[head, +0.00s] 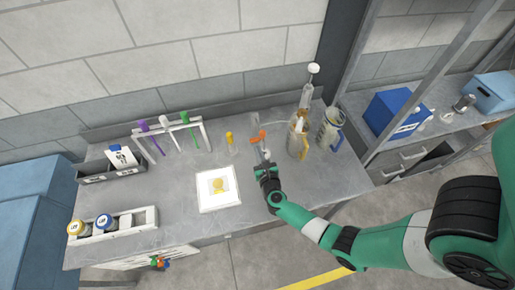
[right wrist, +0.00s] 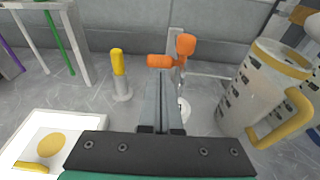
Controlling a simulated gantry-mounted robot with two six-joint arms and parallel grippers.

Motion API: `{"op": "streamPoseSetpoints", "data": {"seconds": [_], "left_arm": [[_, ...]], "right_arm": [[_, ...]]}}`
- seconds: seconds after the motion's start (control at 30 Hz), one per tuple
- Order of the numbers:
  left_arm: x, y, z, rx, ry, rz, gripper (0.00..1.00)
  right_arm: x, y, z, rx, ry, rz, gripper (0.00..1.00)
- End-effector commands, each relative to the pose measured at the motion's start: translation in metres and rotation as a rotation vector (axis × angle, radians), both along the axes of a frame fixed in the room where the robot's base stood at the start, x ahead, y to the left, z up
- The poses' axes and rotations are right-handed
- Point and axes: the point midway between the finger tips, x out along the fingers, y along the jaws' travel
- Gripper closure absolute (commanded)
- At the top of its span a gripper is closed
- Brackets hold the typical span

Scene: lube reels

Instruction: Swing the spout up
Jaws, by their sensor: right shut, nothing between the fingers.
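My right gripper (head: 264,158) is over the bench, its fingers together and empty; they also show in the right wrist view (right wrist: 161,100). Just beyond the fingertips are orange end pieces (head: 257,137) on a slim grey fitting; in the right wrist view one orange piece (right wrist: 160,60) lies sideways and another (right wrist: 185,44) stands higher to its right. I cannot tell which part is the spout, or whether the fingers touch the fitting. A jug with a yellow handle (head: 298,142) stands right of it, also in the right wrist view (right wrist: 255,85). My left gripper is not in view.
A second jug (head: 328,132) stands farther right. A yellow-topped post (head: 230,140) and a rack with coloured nozzles (head: 206,132) are to the left. A white tray (head: 232,203) lies in front. A bottle box (head: 148,222) is at the front left.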

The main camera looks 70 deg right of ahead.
Motion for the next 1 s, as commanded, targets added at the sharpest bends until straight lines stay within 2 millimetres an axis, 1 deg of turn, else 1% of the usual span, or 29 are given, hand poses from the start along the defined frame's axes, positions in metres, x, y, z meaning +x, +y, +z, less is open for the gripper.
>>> {"op": "streamPoseSetpoints", "data": {"seconds": [0.03, 0.2, 0.3, 0.4, 0.57, 0.83, 0.87, 0.93, 1.0], "left_arm": [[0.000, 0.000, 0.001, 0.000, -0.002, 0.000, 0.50], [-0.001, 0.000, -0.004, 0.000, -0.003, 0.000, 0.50], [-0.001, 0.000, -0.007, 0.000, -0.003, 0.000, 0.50], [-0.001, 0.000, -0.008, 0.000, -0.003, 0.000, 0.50], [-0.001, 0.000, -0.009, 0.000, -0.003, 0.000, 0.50], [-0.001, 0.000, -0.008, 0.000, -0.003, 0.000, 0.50], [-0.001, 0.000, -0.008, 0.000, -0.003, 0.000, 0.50], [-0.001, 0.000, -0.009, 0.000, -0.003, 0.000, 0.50], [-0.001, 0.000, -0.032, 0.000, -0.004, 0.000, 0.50]], "right_arm": [[-0.009, 0.013, -0.002, 0.001, 0.003, 0.007, 1.00], [-0.032, 0.045, -0.010, 0.001, 0.002, 0.008, 1.00], [-0.043, 0.058, -0.013, 0.000, 0.002, 0.007, 1.00], [-0.050, 0.068, -0.014, 0.001, 0.001, 0.005, 1.00], [-0.055, 0.072, -0.015, 0.001, 0.000, 0.002, 1.00], [-0.054, 0.072, -0.015, 0.003, -0.003, 0.000, 1.00], [-0.054, 0.072, -0.013, 0.002, -0.009, 0.001, 1.00], [-0.049, 0.072, -0.003, -0.026, -0.041, 0.014, 1.00], [-0.044, 0.070, -0.006, -0.078, -0.083, 0.024, 1.00]]}}
